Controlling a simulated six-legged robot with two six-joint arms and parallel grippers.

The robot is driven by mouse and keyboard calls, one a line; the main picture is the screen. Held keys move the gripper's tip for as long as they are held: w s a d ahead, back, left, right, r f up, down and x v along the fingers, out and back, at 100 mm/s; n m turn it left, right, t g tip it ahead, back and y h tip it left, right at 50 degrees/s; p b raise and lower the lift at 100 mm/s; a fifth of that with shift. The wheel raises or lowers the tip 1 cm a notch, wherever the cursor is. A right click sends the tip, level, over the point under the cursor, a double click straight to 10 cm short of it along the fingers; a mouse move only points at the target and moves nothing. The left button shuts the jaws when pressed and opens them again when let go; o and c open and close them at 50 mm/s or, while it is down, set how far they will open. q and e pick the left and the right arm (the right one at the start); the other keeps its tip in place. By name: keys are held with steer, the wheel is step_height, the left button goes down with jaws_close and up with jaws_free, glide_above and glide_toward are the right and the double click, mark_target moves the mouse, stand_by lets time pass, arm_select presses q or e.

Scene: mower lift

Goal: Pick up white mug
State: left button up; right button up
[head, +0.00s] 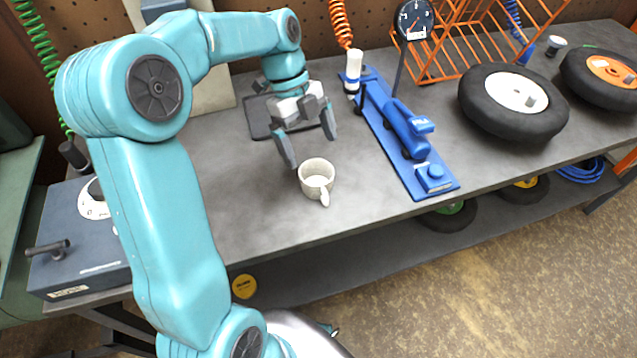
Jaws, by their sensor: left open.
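The white mug (316,176) stands upright on the grey workbench (230,205), near its front edge. Its handle points toward the front of the bench. My left gripper (310,150) is open and empty, with its fingers pointing down. It is just behind the mug in the picture, and one fingertip shows close to the mug's upper left rim. I cannot tell whether it touches. My right gripper is not in view.
A blue jack (405,130) on a blue base lies right of the mug. Black wheels (513,103) and an orange wire rack (470,35) stand farther right. A dark flat pad (258,118) lies behind the gripper. A grey box (85,245) stands at the left end.

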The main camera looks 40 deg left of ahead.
mark_target(319, 178)
arm_select(q)
steer(key=x, duration=0.3)
steer(key=shift+s+d+f, duration=0.2)
steer(key=shift+d+f, duration=0.15)
steer(key=shift+f, duration=0.1)
steer(key=x, duration=0.4)
steer(key=shift+s+d+f, duration=0.1)
steer(key=shift+s+f, duration=0.05)
steer(key=shift+f, duration=0.25)
steer(key=c, duration=1)
